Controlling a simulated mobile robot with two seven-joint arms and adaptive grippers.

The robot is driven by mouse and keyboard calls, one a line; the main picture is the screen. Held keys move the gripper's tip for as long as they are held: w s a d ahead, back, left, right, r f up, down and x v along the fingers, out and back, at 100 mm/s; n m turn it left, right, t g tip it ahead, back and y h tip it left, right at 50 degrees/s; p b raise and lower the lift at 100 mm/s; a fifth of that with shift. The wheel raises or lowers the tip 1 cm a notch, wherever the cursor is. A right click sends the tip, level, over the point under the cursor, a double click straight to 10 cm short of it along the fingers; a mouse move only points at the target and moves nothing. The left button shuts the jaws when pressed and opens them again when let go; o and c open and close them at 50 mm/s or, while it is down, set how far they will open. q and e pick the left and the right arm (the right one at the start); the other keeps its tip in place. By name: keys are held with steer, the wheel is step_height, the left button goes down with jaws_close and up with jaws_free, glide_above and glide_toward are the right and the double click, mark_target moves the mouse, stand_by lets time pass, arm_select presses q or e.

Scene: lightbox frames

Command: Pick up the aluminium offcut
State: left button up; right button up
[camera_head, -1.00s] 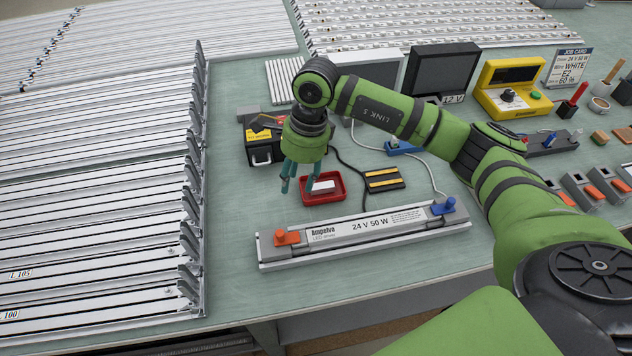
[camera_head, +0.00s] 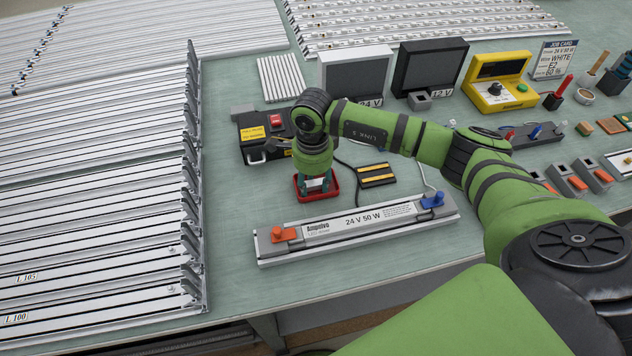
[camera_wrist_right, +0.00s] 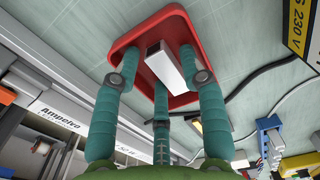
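The aluminium offcut is a short pale block. It lies in a small red tray (camera_head: 336,188) on the bench and also shows in the right wrist view (camera_wrist_right: 166,64). My right gripper (camera_head: 317,183) points down over the tray, with its teal fingers reaching to it and partly hiding the offcut. In the right wrist view the three fingers (camera_wrist_right: 159,66) are spread around the offcut, with a gap on the left side. Contact on the right side is unclear. My left gripper is not in view.
A long lamp driver fixture (camera_head: 360,228) with orange and blue clamps lies in front of the tray. A black box with a red switch (camera_head: 264,137) stands behind left, and a black block with yellow stripes (camera_head: 377,175) lies right. Racked aluminium profiles (camera_head: 100,180) fill the left.

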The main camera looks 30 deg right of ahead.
steer(key=c, duration=0.6)
steer(key=shift+o, duration=0.2)
